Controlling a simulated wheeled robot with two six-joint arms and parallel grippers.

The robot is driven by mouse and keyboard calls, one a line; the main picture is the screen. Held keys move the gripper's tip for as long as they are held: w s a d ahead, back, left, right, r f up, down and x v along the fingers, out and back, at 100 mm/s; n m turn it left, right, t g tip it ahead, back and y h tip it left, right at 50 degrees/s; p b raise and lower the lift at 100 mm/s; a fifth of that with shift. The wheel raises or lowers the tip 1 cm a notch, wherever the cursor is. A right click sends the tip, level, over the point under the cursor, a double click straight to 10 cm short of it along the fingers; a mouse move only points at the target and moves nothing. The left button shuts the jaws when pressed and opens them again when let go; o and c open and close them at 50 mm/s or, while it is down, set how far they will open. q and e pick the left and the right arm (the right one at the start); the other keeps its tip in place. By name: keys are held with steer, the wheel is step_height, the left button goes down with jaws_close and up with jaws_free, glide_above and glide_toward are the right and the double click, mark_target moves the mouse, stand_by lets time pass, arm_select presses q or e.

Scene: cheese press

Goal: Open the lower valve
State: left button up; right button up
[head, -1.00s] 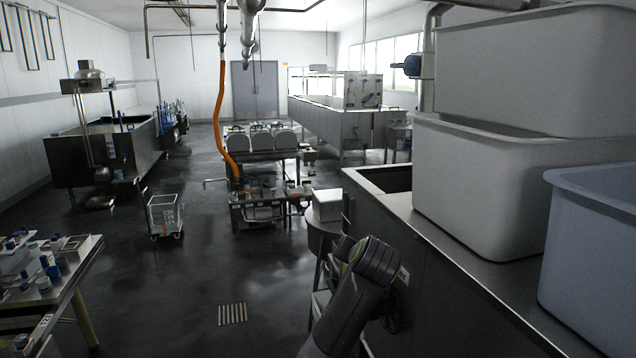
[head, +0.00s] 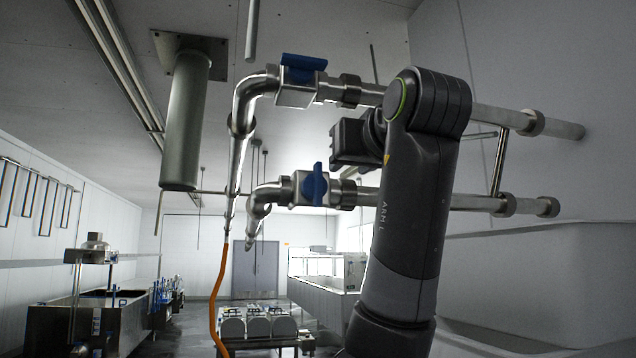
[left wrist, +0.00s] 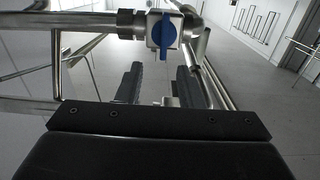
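The lower valve (head: 310,188) sits on the lower steel pipe, its blue handle (head: 317,183) upright, across the pipe. The upper valve (head: 297,92) is on the pipe above, its blue handle (head: 304,62) lying roughly along the pipe. My left arm rises in front of the pipes; the dark left gripper body (head: 352,143) is partly hidden behind it, between the two pipes. In the left wrist view the left gripper (left wrist: 159,80) is open and empty. A blue valve handle (left wrist: 165,36), crosswise to its pipe, shows beyond the fingers, apart from them. My right gripper is not in view.
An orange hose (head: 218,300) hangs from the vertical pipe left of the valves. A thick grey column (head: 184,120) comes down from the ceiling farther left. Space left of the valves is fairly open.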

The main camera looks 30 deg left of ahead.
mark_target(319, 177)
arm_select(q)
steer(key=p+x, duration=0.2)
steer(key=x, duration=0.3)
steer(key=r+p+x, duration=0.1)
steer(key=p+x, duration=0.2)
steer(key=x, duration=0.2)
steer(key=p+x, duration=0.3)
steer(key=x, duration=0.2)
steer(key=shift+s+a+r, duration=0.15)
steer(key=shift+a+r, duration=0.25)
steer(key=shift+a, duration=0.1)
steer(key=shift+w+a+f+p, duration=0.1)
steer(key=shift+w+a+p, duration=0.2)
steer(key=shift+w+a, duration=0.2)
steer(key=shift+c, duration=0.2)
steer(key=c, duration=0.7)
